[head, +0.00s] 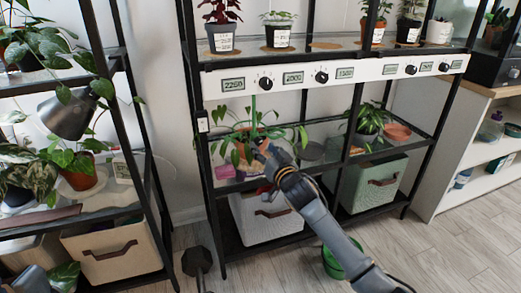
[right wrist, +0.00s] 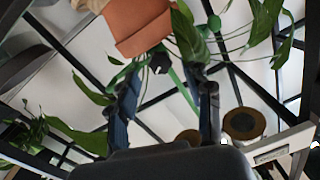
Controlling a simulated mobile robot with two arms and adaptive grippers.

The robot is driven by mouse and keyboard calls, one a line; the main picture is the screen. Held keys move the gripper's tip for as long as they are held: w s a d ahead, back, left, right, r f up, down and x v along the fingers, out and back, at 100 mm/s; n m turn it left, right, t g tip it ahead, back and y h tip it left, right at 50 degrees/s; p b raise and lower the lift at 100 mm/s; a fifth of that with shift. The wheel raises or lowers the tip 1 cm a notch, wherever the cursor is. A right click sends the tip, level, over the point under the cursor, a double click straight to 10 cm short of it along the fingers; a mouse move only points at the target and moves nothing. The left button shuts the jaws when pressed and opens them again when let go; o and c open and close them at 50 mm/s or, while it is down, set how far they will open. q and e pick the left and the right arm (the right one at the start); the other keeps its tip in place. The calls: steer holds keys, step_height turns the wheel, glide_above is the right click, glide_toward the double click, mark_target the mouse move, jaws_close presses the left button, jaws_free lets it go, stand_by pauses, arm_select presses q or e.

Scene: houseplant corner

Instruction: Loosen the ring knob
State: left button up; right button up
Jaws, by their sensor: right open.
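In the right wrist view a small dark knob (right wrist: 160,62) sits beside a green stake (right wrist: 181,86), just beyond and between the fingertips of my right gripper (right wrist: 168,83). I take it for the ring knob. The fingers are apart, and I see no contact with the knob. An orange pot (right wrist: 140,22) and long green leaves are close to the fingers. The knob is hidden there. My left gripper is not in view.
A white panel (head: 210,87) with displays and black dials runs above the plant. Potted plants stand on the top shelf. A white bin (head: 265,220) and a green bin (head: 372,183) are below.

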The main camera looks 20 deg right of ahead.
mark_target(259, 143)
steer(key=shift+w+a+b, duration=0.15)
steer(key=shift+w+b, duration=0.2)
steer(key=shift+w, duration=1.2)
jaws_close()
